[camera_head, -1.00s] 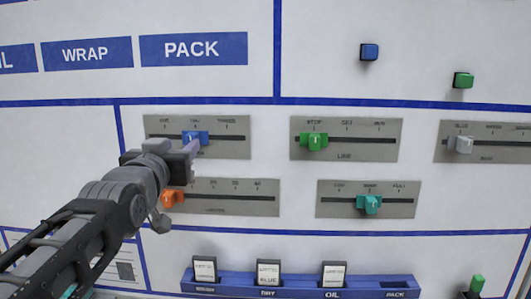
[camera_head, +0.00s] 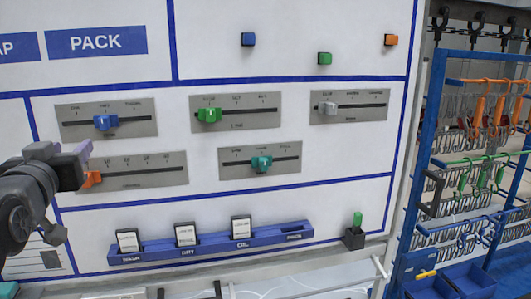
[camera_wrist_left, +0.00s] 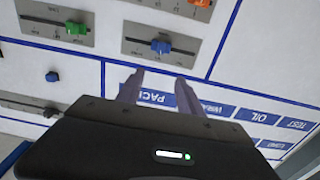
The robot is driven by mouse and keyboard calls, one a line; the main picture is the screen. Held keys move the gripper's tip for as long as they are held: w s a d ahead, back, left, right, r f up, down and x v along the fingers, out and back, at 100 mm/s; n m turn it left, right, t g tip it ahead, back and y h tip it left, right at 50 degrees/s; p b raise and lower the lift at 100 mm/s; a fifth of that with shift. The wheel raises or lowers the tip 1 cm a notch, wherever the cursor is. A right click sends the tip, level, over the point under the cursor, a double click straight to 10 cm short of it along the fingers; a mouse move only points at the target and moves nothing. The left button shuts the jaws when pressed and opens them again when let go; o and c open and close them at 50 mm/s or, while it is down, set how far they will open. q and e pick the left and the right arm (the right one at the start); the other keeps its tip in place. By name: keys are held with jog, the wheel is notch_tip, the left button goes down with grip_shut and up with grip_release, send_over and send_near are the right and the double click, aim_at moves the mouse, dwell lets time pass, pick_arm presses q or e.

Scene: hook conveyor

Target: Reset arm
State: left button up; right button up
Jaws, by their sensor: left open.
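My left gripper (camera_head: 86,155) is at the left edge of the head view, in front of the wall panel. It is open, and nothing shows between its fingers in the left wrist view (camera_wrist_left: 160,80). The blue slider knob (camera_head: 105,123) is just above and right of it, apart in the picture. The orange slider knob (camera_head: 92,179) is just below the fingertips and partly hidden by the gripper. The green (camera_head: 209,115), grey (camera_head: 327,108) and teal (camera_head: 261,163) slider knobs are farther right. My right gripper is not in view.
A blue card ledge (camera_head: 215,243) with several white cards runs along the panel's bottom. A dark holder (camera_head: 354,238) with a green peg stands right of it. A blue rack (camera_head: 431,130) with coloured hooks stands at right. Blue, green and orange blocks sit on the upper panel.

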pick_arm(q)
jog(key=w+f+n+g+h, duration=0.1)
jog(key=w+f, duration=0.2)
jog(key=f, duration=0.7)
jog(key=w+f+g+h, duration=0.1)
jog(key=w+f, duration=0.3)
jog(key=f, duration=0.6)
jog(key=d+f+g+h, duration=0.2)
jog(key=d+f, duration=0.3)
jog(key=f, duration=0.7)
jog(key=d+f+g+h, duration=0.2)
jog(key=d+f, duration=0.3)
jog(key=f, duration=0.7)
jog(key=s+d+f+g+h, duration=0.1)
jog(key=s+d+f, duration=0.2)
jog(key=d+f, duration=0.15)
jog(key=s+d+f+g, duration=0.2)
jog(key=s+d+f, duration=0.1)
jog(key=f, duration=0.3)
jog(key=s+d+f+g+h, duration=0.1)
jog(key=s+d+f, duration=0.15)
jog(key=f, duration=0.35)
jog(key=s+d+f+m+g+h, duration=0.1)
jog(key=s+d+f+g, duration=0.2)
jog(key=s+d+f, duration=0.3)
jog(key=s+d+f+m+g+h, duration=0.1)
jog(key=s+d+f, duration=0.6)
jog(key=s, duration=0.7)
jog(key=shift+m+g, duration=0.5)
jog(key=shift+g, duration=0.7)
